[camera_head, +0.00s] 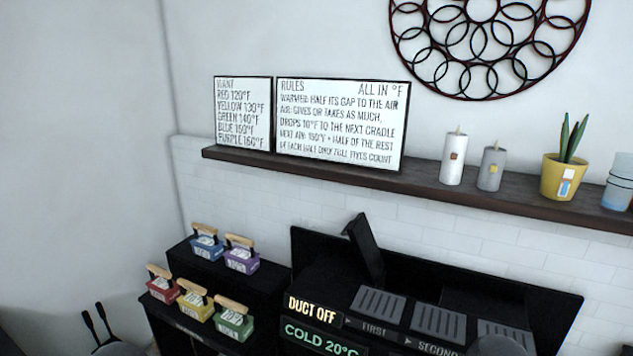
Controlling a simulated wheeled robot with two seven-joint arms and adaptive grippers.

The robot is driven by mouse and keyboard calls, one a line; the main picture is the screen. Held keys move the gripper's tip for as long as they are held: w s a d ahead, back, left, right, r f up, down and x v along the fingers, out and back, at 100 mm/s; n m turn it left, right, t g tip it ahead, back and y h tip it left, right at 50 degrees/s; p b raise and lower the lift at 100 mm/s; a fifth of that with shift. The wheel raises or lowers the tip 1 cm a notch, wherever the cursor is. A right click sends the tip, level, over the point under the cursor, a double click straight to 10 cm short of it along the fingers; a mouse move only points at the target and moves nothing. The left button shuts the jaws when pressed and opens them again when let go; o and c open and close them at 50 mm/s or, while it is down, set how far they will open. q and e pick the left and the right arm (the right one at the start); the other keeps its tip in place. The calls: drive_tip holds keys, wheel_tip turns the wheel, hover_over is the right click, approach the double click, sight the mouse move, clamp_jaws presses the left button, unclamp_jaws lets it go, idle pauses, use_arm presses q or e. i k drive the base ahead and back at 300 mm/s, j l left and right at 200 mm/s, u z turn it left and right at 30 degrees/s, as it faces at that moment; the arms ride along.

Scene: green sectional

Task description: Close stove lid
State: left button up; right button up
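A black appliance with a tall back panel (318,262) stands against the tiled wall at the lower right. A narrow black flap (364,250) stands raised and tilted at its left part; it is the only thing here that looks like a lid, and I cannot tell if it is the stove lid. Lit signs on the front read "DUCT OFF" (311,309) and "COLD 20°C" (318,339). My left gripper (93,309) shows two thin dark fingers, apart and empty, at the lower left, far from the flap. My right gripper is out of view; a grey arm part shows at the bottom right.
Slotted grey plates (378,303) lie on the appliance top, above labels "FIRST" and "SECOND". A black stepped stand left of it holds several colored, wooden-handled blocks, one red (163,290). A wall shelf (420,184) carries signs, candles and a yellow plant pot (564,179).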

sight(359, 231)
drive_tip(key=z, duration=0.8)
drive_tip(key=j+z, duration=0.3)
drive_tip(key=i+j+z, duration=0.1)
drive_tip(key=j+z, duration=0.15)
drive_tip(key=j, duration=0.2)
